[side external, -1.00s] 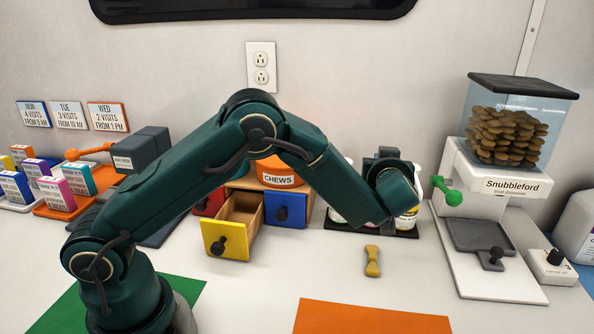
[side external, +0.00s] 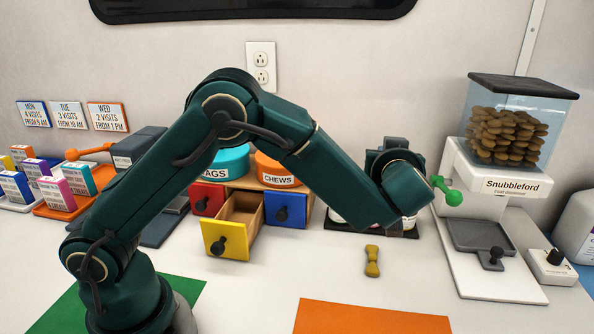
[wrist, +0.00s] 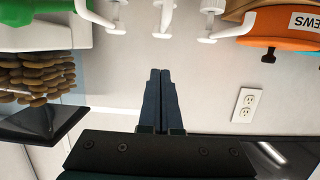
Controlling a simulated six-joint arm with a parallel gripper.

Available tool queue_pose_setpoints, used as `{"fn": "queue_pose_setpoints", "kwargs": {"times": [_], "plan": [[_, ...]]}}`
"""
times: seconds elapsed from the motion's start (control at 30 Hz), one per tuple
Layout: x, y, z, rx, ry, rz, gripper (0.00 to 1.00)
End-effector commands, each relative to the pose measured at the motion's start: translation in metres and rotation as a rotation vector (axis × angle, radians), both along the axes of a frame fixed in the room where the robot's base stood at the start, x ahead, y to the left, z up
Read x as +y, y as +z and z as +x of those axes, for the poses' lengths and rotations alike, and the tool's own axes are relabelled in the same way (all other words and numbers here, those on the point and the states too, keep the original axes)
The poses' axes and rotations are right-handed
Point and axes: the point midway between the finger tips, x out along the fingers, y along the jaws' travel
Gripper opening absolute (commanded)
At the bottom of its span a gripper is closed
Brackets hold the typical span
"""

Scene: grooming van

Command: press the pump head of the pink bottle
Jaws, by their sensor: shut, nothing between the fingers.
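Three white pump heads show along the top edge of the wrist view: a left one (wrist: 116,14), a middle one (wrist: 164,14) and a right one (wrist: 211,16). Their bottles lie mostly outside that view, so I cannot tell which pump is the pink bottle's. My gripper (wrist: 160,73) is shut and empty, its tips apart from the pumps and closest to the middle one. In the side view my wrist hides the gripper's fingers and most of the bottles on their black tray (side external: 407,233). No pink bottle can be made out.
The treat dispenser (side external: 500,190) with its green lever (side external: 447,191) stands just right of my wrist. Left are the orange chews tub (side external: 277,172) and an open yellow drawer (side external: 225,241). A bone-shaped treat (side external: 372,261) and an orange mat (side external: 370,318) lie in front.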

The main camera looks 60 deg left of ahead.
Motion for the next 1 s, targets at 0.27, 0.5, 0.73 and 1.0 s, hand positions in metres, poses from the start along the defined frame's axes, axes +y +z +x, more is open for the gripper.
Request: {"fn": "queue_pose_setpoints", "kwargs": {"times": [0.27, 0.5, 0.73, 1.0], "plan": [[-0.031, 0.011, -0.03, -0.002, -0.003, 0.0, 0.0], [-0.036, 0.013, -0.037, -0.003, 0.001, 0.0, 0.0], [-0.036, 0.013, -0.036, -0.003, 0.001, 0.0, 0.0], [-0.036, 0.013, -0.036, -0.003, 0.001, 0.0, 0.0]]}}
